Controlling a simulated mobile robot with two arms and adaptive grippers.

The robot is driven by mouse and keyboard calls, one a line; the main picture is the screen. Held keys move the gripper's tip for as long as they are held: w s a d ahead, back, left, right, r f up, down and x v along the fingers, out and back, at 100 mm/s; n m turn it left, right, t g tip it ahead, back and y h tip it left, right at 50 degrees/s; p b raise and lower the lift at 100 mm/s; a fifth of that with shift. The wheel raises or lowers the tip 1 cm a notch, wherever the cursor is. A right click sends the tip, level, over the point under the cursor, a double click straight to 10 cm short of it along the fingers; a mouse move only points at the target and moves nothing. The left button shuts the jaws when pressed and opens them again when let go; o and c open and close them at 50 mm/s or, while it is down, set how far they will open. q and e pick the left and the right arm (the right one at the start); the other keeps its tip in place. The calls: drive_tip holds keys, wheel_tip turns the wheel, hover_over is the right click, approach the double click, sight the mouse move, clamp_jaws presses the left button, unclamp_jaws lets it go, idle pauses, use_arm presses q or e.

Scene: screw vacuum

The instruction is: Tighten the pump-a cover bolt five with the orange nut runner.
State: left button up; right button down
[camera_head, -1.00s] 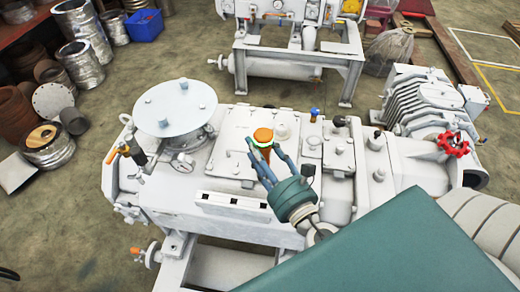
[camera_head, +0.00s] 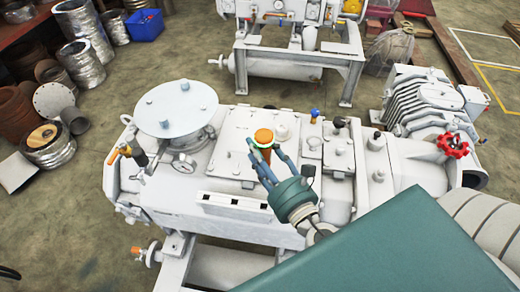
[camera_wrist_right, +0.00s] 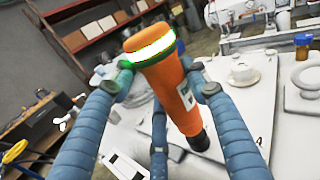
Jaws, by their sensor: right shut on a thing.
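The orange nut runner (camera_head: 264,136) is in my right gripper (camera_head: 262,152), over the square cover plate (camera_head: 244,125) on the white pump. The right wrist view shows the nut runner (camera_wrist_right: 168,80) with a lit green and white ring near its top. The blue fingers of my right gripper (camera_wrist_right: 165,85) close around its body, and its dark lower end points down toward the white surface. Whether that end touches a bolt is hidden, and I cannot tell which bolt is number five. My left gripper does not show.
A round lidded port (camera_head: 175,108) with a gauge beside it stands left of the cover plate. A red handwheel (camera_head: 453,144) is at the right. A white slotted strip (camera_head: 231,205) lies in front of the plate. A second machine (camera_head: 300,50) stands behind.

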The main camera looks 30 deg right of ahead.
sight(264, 146)
drive_tip(key=shift+w+r+p, duration=0.1)
drive_tip(key=shift+r+p, duration=1.75)
drive_tip(key=shift+r, duration=0.5)
drive_tip(key=shift+f, duration=0.1)
